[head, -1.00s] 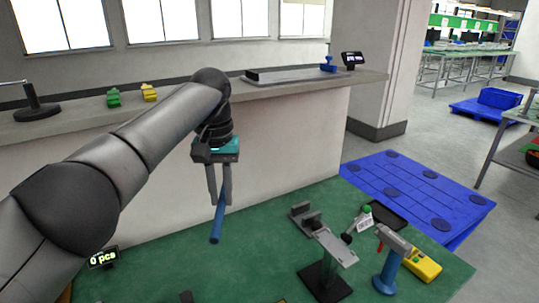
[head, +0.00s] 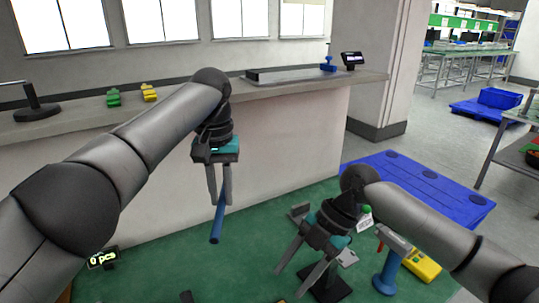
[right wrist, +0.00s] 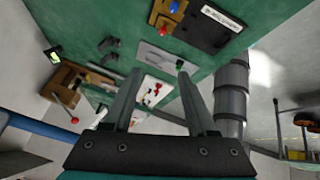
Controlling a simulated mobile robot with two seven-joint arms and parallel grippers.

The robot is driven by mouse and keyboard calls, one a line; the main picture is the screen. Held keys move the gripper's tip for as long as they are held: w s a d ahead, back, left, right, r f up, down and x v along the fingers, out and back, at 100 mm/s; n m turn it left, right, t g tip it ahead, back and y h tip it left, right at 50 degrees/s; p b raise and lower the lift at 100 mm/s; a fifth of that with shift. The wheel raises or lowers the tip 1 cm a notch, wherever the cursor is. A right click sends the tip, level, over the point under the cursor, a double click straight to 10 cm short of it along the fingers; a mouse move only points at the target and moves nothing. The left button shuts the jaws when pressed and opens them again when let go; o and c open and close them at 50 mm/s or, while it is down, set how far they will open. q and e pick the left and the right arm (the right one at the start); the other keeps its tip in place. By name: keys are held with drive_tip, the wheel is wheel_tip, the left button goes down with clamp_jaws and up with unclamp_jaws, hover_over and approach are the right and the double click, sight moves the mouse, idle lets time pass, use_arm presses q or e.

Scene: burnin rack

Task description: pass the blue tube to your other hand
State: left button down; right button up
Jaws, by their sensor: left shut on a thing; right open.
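The blue tube (head: 217,222) hangs slightly tilted from my left gripper (head: 220,202) in the head view, above the green bench mat. The left jaws are shut on its upper part, and its lower end is free. My right gripper (head: 289,284) is open and empty, to the right of the tube and lower in the picture, clearly apart from it. Its two open fingers also show in the right wrist view (right wrist: 158,76). A blue strip lies at the left edge of that view; I cannot tell whether it is the tube.
The green mat (head: 150,262) is mostly clear below the tube. A blue pallet (head: 465,205) lies on the floor beyond.

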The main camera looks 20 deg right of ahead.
drive_tip(key=w+a+r+n+t, duration=0.1)
drive_tip(key=w+r+n+t, duration=0.25)
drive_tip(key=w+r, duration=0.45)
drive_tip(key=w+r+n+t, duration=0.35)
drive_tip(key=w+r, duration=0.25)
drive_tip(key=r, duration=0.4)
drive_tip(key=x, duration=1.1)
drive_tip(key=shift+w+a+r+t, duration=0.15)
drive_tip(key=shift+w+a+t, duration=0.25)
clamp_jaws()
use_arm(q)
drive_tip(key=c, duration=0.7)
unclamp_jaws()
